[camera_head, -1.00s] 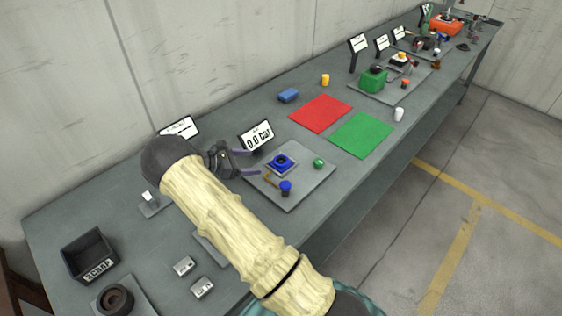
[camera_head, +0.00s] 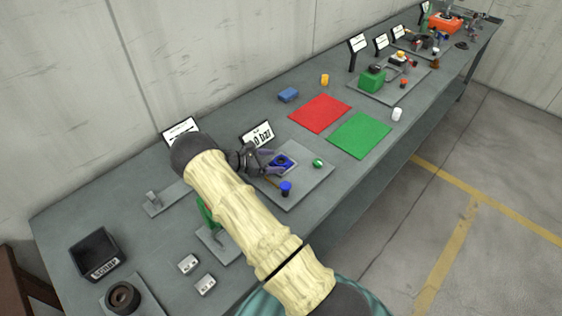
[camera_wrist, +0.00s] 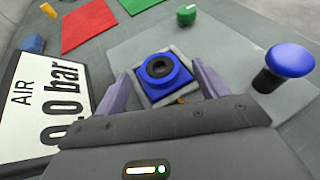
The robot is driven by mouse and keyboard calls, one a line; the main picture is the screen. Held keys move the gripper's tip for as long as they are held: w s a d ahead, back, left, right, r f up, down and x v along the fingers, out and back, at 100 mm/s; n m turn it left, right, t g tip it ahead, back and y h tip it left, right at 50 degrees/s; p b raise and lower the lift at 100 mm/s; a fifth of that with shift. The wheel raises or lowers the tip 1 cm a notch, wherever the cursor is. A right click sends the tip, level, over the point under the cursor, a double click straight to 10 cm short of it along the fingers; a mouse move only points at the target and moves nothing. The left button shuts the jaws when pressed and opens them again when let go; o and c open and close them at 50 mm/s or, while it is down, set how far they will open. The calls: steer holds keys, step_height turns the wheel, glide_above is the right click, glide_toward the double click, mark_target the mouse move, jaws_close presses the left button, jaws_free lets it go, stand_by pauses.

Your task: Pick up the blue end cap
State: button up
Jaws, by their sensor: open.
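A blue square piece with a round black-rimmed hole, which seems to be the blue end cap (camera_wrist: 146,79), sits on a small light block on a grey plate (camera_head: 309,180). In the head view the blue piece (camera_head: 285,161) is partly covered by my gripper (camera_head: 270,160). In the wrist view my gripper (camera_wrist: 162,78) is open and empty, its two purple fingers on either side of the blue piece. I cannot tell whether they touch it or how high they are above it.
A blue mushroom-shaped knob (camera_wrist: 290,60) stands right of the gripper on the plate, and a green knob (camera_wrist: 186,14) lies beyond. A "0.0 bar" sign (camera_wrist: 45,105) stands close at the left. Red (camera_head: 320,113) and green (camera_head: 360,135) mats lie farther along the table.

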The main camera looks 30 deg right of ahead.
steer(key=shift+x, duration=1.2)
steer(key=c, duration=1.3)
steer(key=shift+o, duration=0.2)
steer(key=shift+r, duration=0.15)
step_height(320, 180, up, 28)
steer(key=b, duration=0.5)
